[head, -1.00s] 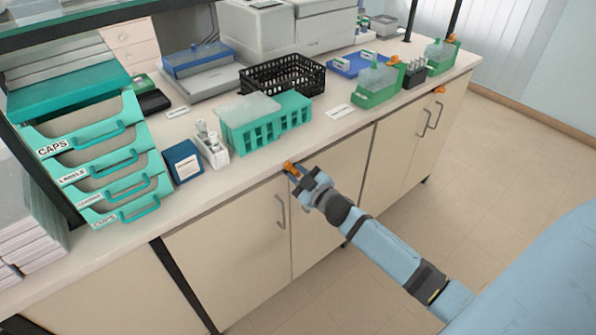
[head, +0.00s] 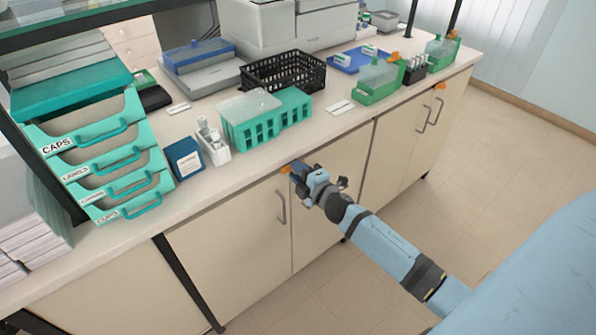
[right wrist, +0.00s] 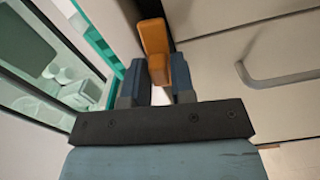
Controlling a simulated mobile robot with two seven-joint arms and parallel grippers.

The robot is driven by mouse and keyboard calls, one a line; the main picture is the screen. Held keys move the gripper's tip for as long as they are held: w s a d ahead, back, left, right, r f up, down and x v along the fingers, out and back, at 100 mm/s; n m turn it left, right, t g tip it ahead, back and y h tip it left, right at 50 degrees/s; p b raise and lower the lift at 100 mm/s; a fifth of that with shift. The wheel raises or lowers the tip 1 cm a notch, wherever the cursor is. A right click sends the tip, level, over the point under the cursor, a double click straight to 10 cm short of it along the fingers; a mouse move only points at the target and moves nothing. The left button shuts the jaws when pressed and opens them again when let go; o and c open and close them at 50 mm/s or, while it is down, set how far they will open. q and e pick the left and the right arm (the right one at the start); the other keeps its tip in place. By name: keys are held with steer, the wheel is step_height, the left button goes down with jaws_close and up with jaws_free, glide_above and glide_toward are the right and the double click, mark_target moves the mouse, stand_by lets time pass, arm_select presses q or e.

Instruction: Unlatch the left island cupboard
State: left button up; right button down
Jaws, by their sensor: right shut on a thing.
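The left island cupboard has two cream doors under the worktop. Its left door (head: 228,228) is closed, with a grey bar handle (head: 281,207). Its other door (head: 312,235) is partly hidden by my right arm. An orange latch (head: 285,169) sits at the top of the doors, under the worktop edge. My right gripper (head: 296,171) is at this latch. In the right wrist view, the orange latch (right wrist: 157,50) is between the two fingers (right wrist: 158,85), which are shut on it. My left gripper is not in view.
The right cupboard (head: 405,140) has its own orange latch (head: 439,87). On the worktop (head: 245,172) near the edge stand a teal rack (head: 262,122), a blue box (head: 184,158) and a green tray with a bottle (head: 376,84). The floor (head: 490,180) in front is clear.

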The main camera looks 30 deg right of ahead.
steer(key=shift+n, duration=0.8)
steer(key=c, duration=1.1)
jaws_free()
steer(key=s, duration=0.9)
steer(key=s+d, duration=0.1)
steer(key=s, duration=0.4)
steer(key=shift+b, duration=0.35)
